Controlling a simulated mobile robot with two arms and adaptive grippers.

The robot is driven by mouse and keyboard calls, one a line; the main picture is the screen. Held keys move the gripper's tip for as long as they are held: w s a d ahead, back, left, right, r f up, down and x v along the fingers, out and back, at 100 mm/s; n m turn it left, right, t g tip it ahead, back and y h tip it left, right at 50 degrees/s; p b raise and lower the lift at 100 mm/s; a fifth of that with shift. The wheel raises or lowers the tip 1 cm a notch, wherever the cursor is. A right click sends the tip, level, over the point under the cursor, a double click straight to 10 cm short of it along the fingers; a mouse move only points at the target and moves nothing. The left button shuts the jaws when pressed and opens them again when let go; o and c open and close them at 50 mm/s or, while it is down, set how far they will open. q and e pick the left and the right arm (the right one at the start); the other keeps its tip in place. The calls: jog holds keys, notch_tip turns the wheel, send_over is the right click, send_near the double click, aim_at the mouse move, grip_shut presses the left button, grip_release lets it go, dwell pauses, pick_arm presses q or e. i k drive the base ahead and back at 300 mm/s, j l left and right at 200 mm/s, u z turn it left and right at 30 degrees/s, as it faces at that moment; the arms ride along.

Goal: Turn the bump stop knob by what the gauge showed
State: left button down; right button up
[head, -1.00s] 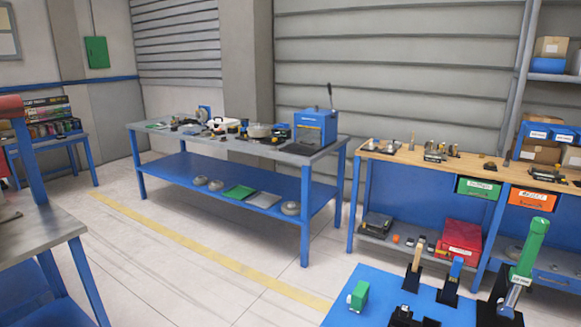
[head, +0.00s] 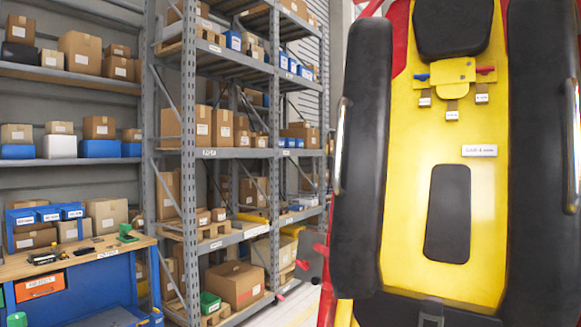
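A yellow coaster seat or car body (head: 400,200) with thick black side pads fills the right of the head view. Near its top is a yellow plate (head: 440,72) with a small blue piece (head: 422,77) on its left and a red piece (head: 486,70) on its right. Small tags hang below the plate. Their lettering is too small to read. I cannot pick out a bump stop knob or a gauge for sure. Neither of my grippers is in view.
A wooden-topped workbench (head: 80,262) with small parts and an orange drawer (head: 40,286) stands at the lower left. Tall grey racks (head: 190,150) with cardboard boxes fill the left and middle. A narrow strip of floor (head: 300,305) shows between rack and car.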

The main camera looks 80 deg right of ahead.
aim_at(303, 264)
jog(key=z, duration=0.95)
jog(key=j+z, duration=0.1)
jog(key=z, duration=1.85)
jog(key=k+z, duration=0.1)
jog(key=z, duration=0.4)
